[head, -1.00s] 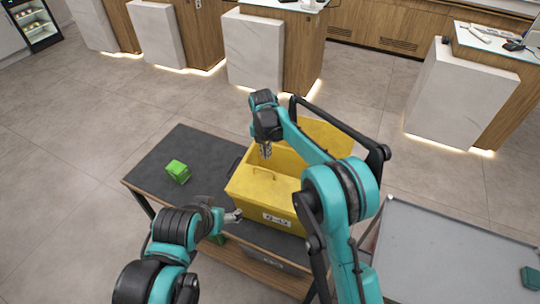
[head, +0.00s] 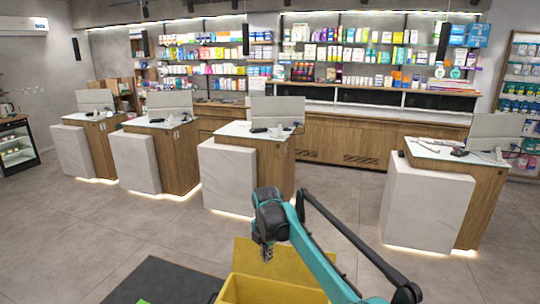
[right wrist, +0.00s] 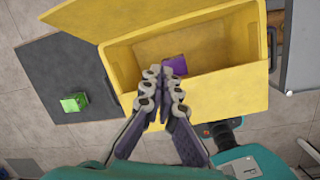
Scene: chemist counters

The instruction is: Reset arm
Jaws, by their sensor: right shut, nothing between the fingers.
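My right gripper (head: 267,254) hangs over the yellow box at the bottom middle of the head view. In the right wrist view the right gripper (right wrist: 162,75) has its fingers together with nothing between them. The open yellow box (right wrist: 118,52) is below it, with a purple block (right wrist: 177,65) inside, partly behind the fingers. In the head view only the upper part of the yellow box (head: 262,290) shows. My left gripper is outside the head view.
White and wooden counters (head: 250,150) stand beyond, with stocked shelves (head: 380,45) at the back wall. Tiled floor between is clear.

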